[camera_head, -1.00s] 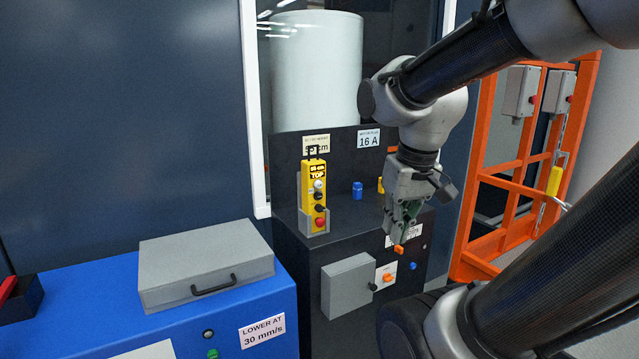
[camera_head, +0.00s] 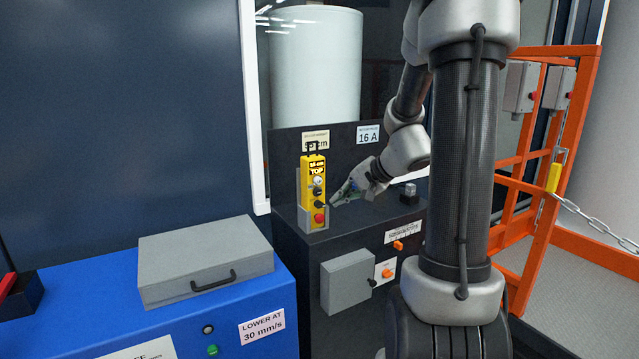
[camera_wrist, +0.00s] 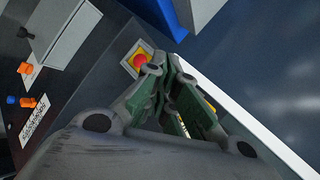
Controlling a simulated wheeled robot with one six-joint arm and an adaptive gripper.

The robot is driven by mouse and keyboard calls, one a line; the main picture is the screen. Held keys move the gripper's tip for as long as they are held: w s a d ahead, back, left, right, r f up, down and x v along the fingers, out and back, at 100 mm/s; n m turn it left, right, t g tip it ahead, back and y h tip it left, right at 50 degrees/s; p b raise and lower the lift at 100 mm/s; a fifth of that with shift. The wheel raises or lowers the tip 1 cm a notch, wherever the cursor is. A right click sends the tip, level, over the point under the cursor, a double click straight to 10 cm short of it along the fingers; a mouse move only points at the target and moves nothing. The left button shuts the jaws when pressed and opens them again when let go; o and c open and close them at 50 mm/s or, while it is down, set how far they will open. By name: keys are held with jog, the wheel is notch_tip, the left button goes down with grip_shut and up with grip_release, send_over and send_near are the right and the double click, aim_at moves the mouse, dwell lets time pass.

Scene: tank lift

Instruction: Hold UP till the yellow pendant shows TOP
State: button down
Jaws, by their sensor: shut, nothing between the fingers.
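The yellow pendant (camera_head: 313,186) stands upright in a grey holder on the black cabinet. It has a small dark display at its top, apparently reading TOP, dark and pale buttons below, and a red button (camera_head: 319,218) at the bottom. My gripper (camera_head: 335,202) is shut and empty, pointing left at the pendant's lower right side; I cannot tell whether it touches. In the wrist view the shut fingers (camera_wrist: 172,66) cover most of the pendant. The red button (camera_wrist: 140,62) shows beside them, with a bit of yellow past the fingers.
The black cabinet (camera_head: 290,255) carries a grey box (camera_head: 347,283) and orange switches on its front. A blue bench (camera_head: 75,310) with a grey case (camera_head: 205,260) stands at left. An orange gate (camera_head: 545,190) with a chain stands at right. A pale tank (camera_head: 317,65) is behind glass.

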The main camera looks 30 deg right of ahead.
dwell(0.3)
jog(key=w, duration=0.8)
jog(key=shift+w+a, duration=0.25)
jog(key=shift+w, duration=0.15)
dwell(1.2)
jog(key=shift+w, duration=0.4)
jog(key=shift+w, duration=0.55)
dwell(1.8)
jog(key=shift+s, duration=0.95)
jog(key=shift+s+d, duration=0.1)
jog(key=shift+s, duration=2.45)
